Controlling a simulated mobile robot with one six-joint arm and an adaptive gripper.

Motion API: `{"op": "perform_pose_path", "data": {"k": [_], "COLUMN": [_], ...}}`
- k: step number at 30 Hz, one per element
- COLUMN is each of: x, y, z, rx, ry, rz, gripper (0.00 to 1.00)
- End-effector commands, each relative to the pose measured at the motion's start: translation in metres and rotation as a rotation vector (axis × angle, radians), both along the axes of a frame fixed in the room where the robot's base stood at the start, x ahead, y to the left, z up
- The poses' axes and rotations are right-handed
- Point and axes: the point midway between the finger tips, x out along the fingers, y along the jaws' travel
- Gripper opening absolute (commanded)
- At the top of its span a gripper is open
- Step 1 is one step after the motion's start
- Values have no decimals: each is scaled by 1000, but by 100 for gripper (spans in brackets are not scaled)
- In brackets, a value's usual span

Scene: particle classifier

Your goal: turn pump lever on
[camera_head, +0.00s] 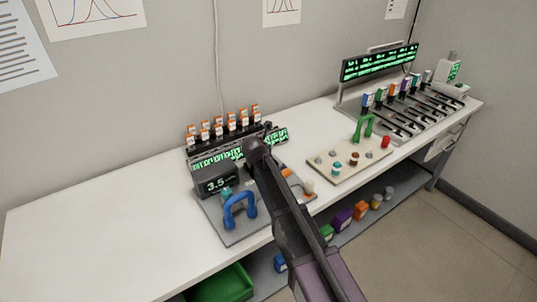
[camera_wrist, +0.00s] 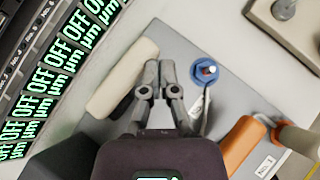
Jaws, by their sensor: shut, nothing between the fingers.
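My gripper (camera_wrist: 160,82) is shut and empty in the wrist view, its fingertips over a grey plate (camera_wrist: 225,100). A blue knob-like piece (camera_wrist: 200,84) with a white and red top sits just right of the fingertips, and a thin grey bar runs down from it. A beige rounded bar (camera_wrist: 122,80) lies just left of the fingers. An orange block-like handle (camera_wrist: 245,140) with white labels beside it is at the lower right. I cannot tell which of these is the pump lever. In the head view, my arm hides the fingertips and part of this station.
A blue arched handle (camera_head: 240,212) and a display reading 3.5 (camera_head: 217,183) stand left of my arm. Orange-capped bottles (camera_head: 225,125) line the back. A beige board (camera_head: 350,163) with a green handle (camera_head: 363,129) is to the right. The left tabletop (camera_head: 100,235) is clear.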

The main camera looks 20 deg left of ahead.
Motion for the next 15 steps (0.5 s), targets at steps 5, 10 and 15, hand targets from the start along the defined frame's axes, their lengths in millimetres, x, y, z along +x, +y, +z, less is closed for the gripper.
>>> {"op": "perform_pose_path", "data": {"k": [5,10,15], "x": [-4,-10,-17], "y": [-8,-17,-30], "z": [10,23,38], "rx": [0,0,0], "ry": [0,0,0], "rz": [-1,0,0], "gripper": [0,0,0]}}
